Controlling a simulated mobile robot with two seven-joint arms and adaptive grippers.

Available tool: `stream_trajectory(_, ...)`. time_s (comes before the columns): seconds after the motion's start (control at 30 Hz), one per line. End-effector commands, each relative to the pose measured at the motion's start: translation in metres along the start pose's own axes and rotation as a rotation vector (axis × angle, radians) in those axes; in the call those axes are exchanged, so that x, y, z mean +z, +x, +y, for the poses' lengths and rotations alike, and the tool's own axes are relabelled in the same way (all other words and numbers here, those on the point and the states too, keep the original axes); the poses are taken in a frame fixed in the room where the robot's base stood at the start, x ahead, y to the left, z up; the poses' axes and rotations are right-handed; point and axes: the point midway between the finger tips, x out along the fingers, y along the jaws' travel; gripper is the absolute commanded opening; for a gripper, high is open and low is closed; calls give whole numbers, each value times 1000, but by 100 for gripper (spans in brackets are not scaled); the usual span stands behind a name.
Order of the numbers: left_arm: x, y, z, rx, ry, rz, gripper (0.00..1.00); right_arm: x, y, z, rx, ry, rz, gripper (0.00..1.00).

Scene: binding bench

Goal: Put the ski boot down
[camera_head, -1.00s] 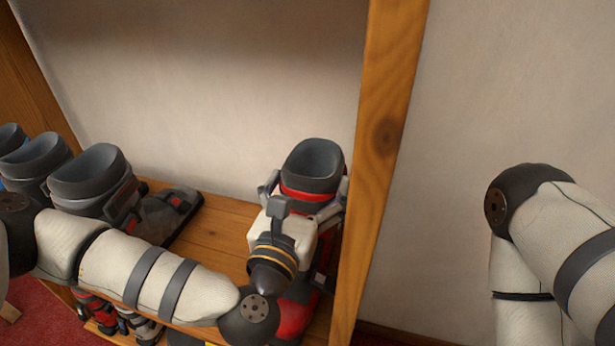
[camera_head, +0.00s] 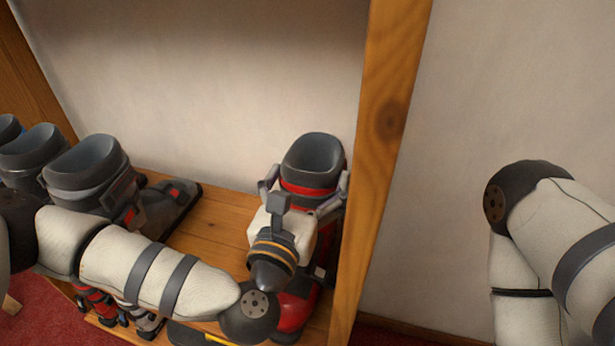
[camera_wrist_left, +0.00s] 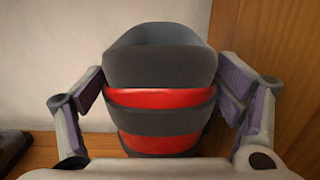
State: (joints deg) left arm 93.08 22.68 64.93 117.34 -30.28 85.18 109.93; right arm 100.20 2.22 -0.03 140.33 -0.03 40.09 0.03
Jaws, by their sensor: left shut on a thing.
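The red and dark grey ski boot (camera_head: 313,168) is upright at the right end of the wooden shelf, close beside the wooden post. My left gripper (camera_head: 305,199) is shut on its shaft, with a finger on each side. In the left wrist view the boot (camera_wrist_left: 158,97) fills the middle, its grey cuff above red bands, between the fingers of my left gripper (camera_wrist_left: 160,100). My gripper and forearm hide much of its lower part, so I cannot tell whether the sole touches the shelf. My right gripper is out of view; only that arm shows at right.
The shelf (camera_head: 209,236) has bare board left of the held boot. Several grey boots (camera_head: 88,170) stand at its left end, behind my left arm. The wooden post (camera_head: 385,130) is tight on the right. More boots (camera_head: 98,303) sit on a lower level.

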Motion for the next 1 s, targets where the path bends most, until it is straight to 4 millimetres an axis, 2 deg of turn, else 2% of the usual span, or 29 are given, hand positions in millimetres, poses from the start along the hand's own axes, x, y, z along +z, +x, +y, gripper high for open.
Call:
stream_trajectory(0.03,2,1,0,0,-1,-8,24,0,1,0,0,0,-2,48)
stream_trajectory(0.07,3,1,0,0,-1,-9,90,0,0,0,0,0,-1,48)
stream_trajectory(0.1,3,1,0,0,-1,-9,99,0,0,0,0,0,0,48)
stream_trajectory(0.43,-2,-1,0,0,1,5,100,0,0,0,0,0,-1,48)
stream_trajectory(0.53,-2,-9,0,-2,0,5,100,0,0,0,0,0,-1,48)
stream_trajectory(0.8,-1,-78,-1,-3,-3,3,100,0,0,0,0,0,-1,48)
stream_trajectory(1.0,0,-113,-1,-2,-2,-1,100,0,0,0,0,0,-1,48)
